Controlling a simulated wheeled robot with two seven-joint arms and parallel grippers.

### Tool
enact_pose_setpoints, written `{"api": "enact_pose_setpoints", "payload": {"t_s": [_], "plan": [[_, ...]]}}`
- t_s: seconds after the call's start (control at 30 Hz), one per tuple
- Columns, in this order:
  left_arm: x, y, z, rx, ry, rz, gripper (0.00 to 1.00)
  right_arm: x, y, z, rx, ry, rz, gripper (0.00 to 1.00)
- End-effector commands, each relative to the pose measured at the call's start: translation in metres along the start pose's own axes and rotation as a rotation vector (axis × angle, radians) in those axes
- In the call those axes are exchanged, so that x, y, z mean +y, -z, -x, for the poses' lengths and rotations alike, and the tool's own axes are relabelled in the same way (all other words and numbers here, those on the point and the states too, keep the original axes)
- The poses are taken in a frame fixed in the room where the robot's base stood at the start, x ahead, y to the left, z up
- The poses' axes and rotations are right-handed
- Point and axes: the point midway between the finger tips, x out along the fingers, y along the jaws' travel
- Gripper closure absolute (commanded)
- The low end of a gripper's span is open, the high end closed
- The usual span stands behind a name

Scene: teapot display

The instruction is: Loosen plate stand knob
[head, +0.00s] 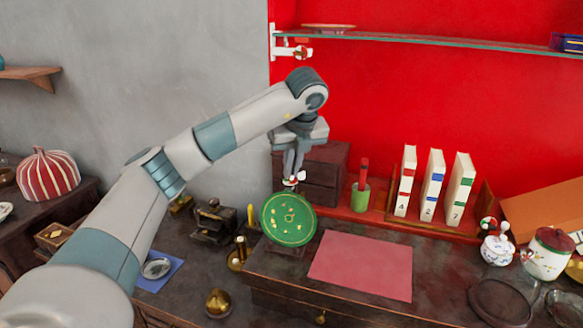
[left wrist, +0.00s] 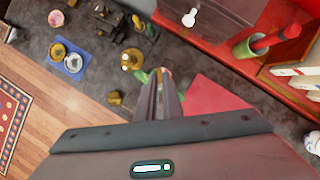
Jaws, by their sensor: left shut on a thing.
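A round green plate with yellow marks (head: 288,219) stands upright on its stand on the dark cabinet top. My left gripper (head: 294,178) reaches down from above to the plate's top edge. Its fingers are close together, shut on the small white and red knob (head: 293,181) there. The fingers hide most of the knob and the stand. My right gripper is not in view.
A pink mat (head: 362,265) lies right of the plate. A green cup with a red stick (head: 361,197) and three white books (head: 433,186) stand behind. A brass candlestick-like piece (head: 238,254) is close on the left. A wooden drawer box (head: 322,173) stands behind the gripper.

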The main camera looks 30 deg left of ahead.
Motion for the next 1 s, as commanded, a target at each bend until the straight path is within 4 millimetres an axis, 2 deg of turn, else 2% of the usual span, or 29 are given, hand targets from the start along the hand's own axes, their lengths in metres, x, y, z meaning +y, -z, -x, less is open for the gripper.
{"api": "enact_pose_setpoints", "payload": {"t_s": [0.07,0.1,0.17,0.67,1.0], "plan": [[0.000,0.000,0.000,0.000,0.000,0.000,1.00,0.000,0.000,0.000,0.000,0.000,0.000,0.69],[0.000,0.000,0.000,0.000,0.000,0.000,0.87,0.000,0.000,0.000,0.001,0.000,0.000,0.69],[0.000,0.000,0.000,0.000,0.000,-0.001,0.74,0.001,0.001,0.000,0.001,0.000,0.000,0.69],[0.000,-0.001,0.006,-0.002,0.001,-0.001,0.74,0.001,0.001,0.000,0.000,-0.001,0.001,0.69],[0.000,-0.001,0.039,-0.003,0.003,-0.002,0.74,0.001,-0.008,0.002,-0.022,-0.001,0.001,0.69]]}}
